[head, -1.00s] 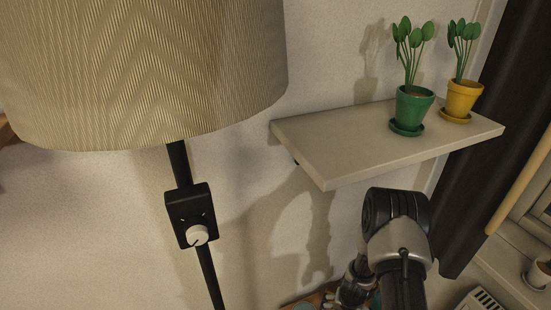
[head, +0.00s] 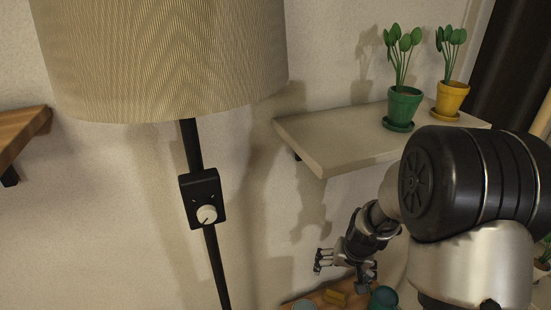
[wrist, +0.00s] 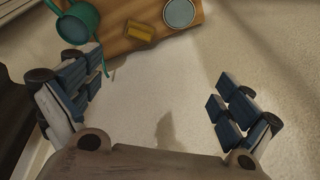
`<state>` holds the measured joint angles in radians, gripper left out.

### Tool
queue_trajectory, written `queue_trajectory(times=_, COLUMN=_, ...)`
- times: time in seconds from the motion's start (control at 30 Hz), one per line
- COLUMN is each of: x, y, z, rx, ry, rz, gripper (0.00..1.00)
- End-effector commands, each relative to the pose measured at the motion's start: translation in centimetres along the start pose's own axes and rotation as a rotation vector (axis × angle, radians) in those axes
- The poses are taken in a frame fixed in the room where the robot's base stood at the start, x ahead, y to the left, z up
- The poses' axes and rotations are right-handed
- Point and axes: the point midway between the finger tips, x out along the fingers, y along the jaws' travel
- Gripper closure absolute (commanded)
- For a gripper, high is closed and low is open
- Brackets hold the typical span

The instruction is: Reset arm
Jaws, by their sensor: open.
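My gripper (head: 342,270) shows in the head view below the white wall shelf, at the end of my arm. In the wrist view my gripper (wrist: 160,100) has its two blue-padded fingers wide apart with nothing between them. Beyond the fingertips lies a wooden board or shelf (wrist: 120,40) with a teal watering-can-like vessel (wrist: 78,25), a yellow block-like item (wrist: 140,31) and a round pale-topped container (wrist: 179,12). My arm covers part of the right side in the head view.
A floor lamp with a beige shade (head: 165,60) and a black dimmer box with a white knob (head: 206,214) stands left. The white shelf (head: 325,150) holds a green potted plant (head: 402,105) and a yellow one (head: 451,98). A wooden shelf (head: 20,135) is at far left.

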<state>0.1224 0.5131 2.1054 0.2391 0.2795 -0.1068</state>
Motion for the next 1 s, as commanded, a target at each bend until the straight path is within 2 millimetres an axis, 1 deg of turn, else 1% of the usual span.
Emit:
queue_trajectory(times=0.03, x=-3.0, y=-0.7, z=0.0, rx=-0.02, ry=0.018, rz=-0.009, gripper=0.02)
queue_trajectory(times=0.07, x=-4.6, y=-1.1, z=0.2, rx=-0.031, ry=0.024, rz=-0.013, gripper=0.02)
queue_trajectory(times=0.1, x=-6.5, y=-1.4, z=0.7, rx=-0.044, ry=0.03, rz=-0.018, gripper=0.02)
queue_trajectory(times=0.13, x=-8.0, y=-1.7, z=1.0, rx=-0.054, ry=0.035, rz=-0.02, gripper=0.02)
queue_trajectory(times=0.2, x=-11.2, y=-2.2, z=2.1, rx=-0.079, ry=0.047, rz=-0.025, gripper=0.02)
queue_trajectory(times=0.27, x=-13.8, y=-2.5, z=3.2, rx=-0.101, ry=0.056, rz=-0.028, gripper=0.02)
queue_trajectory(times=0.3, x=-15.4, y=-2.6, z=4.1, rx=-0.114, ry=0.063, rz=-0.028, gripper=0.02)
queue_trajectory(times=0.37, x=-17.8, y=-2.7, z=5.5, rx=-0.132, ry=0.074, rz=-0.028, gripper=0.02)
queue_trajectory(times=0.4, x=-19.2, y=-2.7, z=6.5, rx=-0.145, ry=0.081, rz=-0.027, gripper=0.02)
queue_trajectory(times=0.47, x=-21.1, y=-2.7, z=8.2, rx=-0.163, ry=0.092, rz=-0.025, gripper=0.02)
queue_trajectory(times=0.5, x=-22.3, y=-2.6, z=9.4, rx=-0.175, ry=0.099, rz=-0.021, gripper=0.02)
queue_trajectory(times=0.6, x=-24.9, y=-2.1, z=12.3, rx=-0.2, ry=0.119, rz=-0.013, gripper=0.02)
queue_trajectory(times=0.7, x=-26.6, y=-1.6, z=15.1, rx=-0.22, ry=0.133, rz=-0.002, gripper=0.02)
queue_trajectory(times=0.8, x=-27.6, y=-1.0, z=17.2, rx=-0.233, ry=0.146, rz=0.007, gripper=0.02)
queue_trajectory(times=0.9, x=-28.0, y=-0.6, z=18.5, rx=-0.24, ry=0.152, rz=0.015, gripper=0.02)
queue_trajectory(times=1.0, x=-28.2, y=-0.4, z=19.1, rx=-0.242, ry=0.155, rz=0.018, gripper=0.02)
